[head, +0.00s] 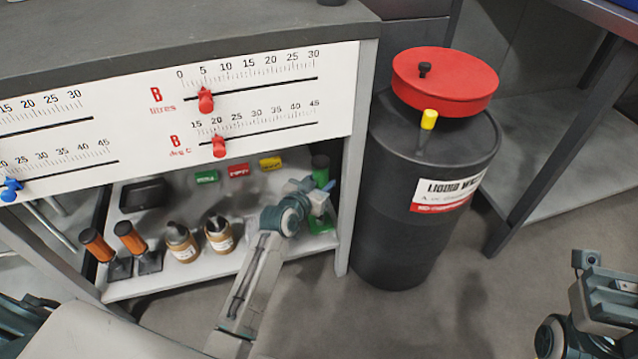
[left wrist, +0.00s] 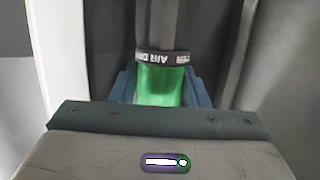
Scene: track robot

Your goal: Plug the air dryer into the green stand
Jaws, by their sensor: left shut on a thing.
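In the left wrist view the air dryer (left wrist: 163,84) shows a lettered black band and a green part between my blue fingers. My left gripper (head: 318,190) is shut on it. The green stand (head: 322,224) shows its base just below the gripper, partly hidden by it. I cannot tell whether the dryer is seated in the stand. My right gripper (head: 592,272) is at the lower right, apart from these things; its jaw opening is unclear.
Green, red (head: 238,170) and yellow tags are behind. A slider panel (head: 260,108) overhangs the shelf. A black drum (head: 405,215) stands to the right.

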